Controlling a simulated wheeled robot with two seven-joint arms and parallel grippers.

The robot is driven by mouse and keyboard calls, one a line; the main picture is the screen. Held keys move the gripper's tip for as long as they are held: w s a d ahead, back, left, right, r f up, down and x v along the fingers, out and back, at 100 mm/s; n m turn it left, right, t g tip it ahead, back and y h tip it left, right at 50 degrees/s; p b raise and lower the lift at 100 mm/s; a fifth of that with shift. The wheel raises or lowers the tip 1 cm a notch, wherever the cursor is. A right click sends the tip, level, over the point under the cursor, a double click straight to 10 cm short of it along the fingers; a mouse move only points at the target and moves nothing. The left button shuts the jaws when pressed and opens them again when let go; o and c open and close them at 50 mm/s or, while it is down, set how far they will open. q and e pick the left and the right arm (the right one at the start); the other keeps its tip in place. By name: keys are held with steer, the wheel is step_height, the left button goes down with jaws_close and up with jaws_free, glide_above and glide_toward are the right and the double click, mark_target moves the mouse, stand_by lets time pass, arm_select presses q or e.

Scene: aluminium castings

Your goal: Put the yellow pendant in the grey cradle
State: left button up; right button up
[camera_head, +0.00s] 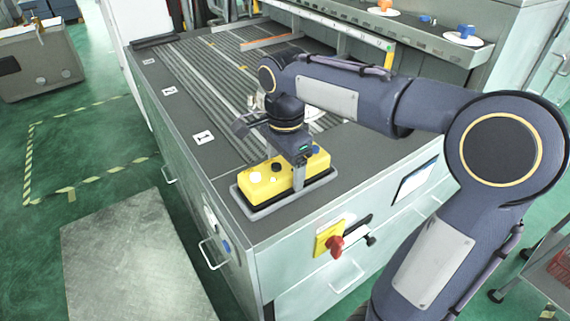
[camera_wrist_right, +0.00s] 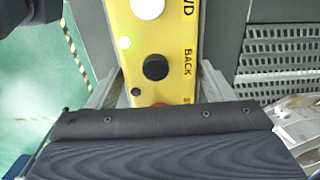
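The yellow pendant (camera_head: 262,183) is a long yellow box with white and black buttons, at the front corner of the bench. It lies within the outline of the grey cradle (camera_head: 252,213), whose rim shows around it; whether it rests fully on the bottom I cannot tell. My right gripper (camera_head: 298,178) reaches down over the pendant, one finger against its near side. In the right wrist view the pendant (camera_wrist_right: 155,65) runs between the two grey fingers, which lie close along its sides. The gripper looks shut on it. My left gripper is not in view.
The bench top (camera_head: 190,130) has a slatted bed and numbered white labels. A red knob on a yellow plate (camera_head: 330,240) sits on the bench front. A shelf (camera_head: 420,38) with blue and orange parts stands behind. A grey floor plate (camera_head: 135,260) lies at left.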

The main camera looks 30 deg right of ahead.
mark_target(285, 164)
steer(key=shift+o, duration=0.6)
step_height(285, 164, up, 12)
steer(key=p, duration=0.1)
steer(key=s+a+f+n+t+y, duration=0.2)
steer(key=s+f+n, duration=0.5)
steer(key=s+f, duration=0.1)
steer(key=s+a+f+n+t+y, duration=0.1)
steer(key=s+a+f+n+t, duration=0.1)
steer(key=s+f+n, duration=0.6)
steer(key=shift+s+f+n+t+y, duration=0.3)
steer(key=shift+s+t+y, duration=0.15)
steer(key=shift+t, duration=0.35)
steer(key=shift+c, duration=0.2)
stand_by(0.6)
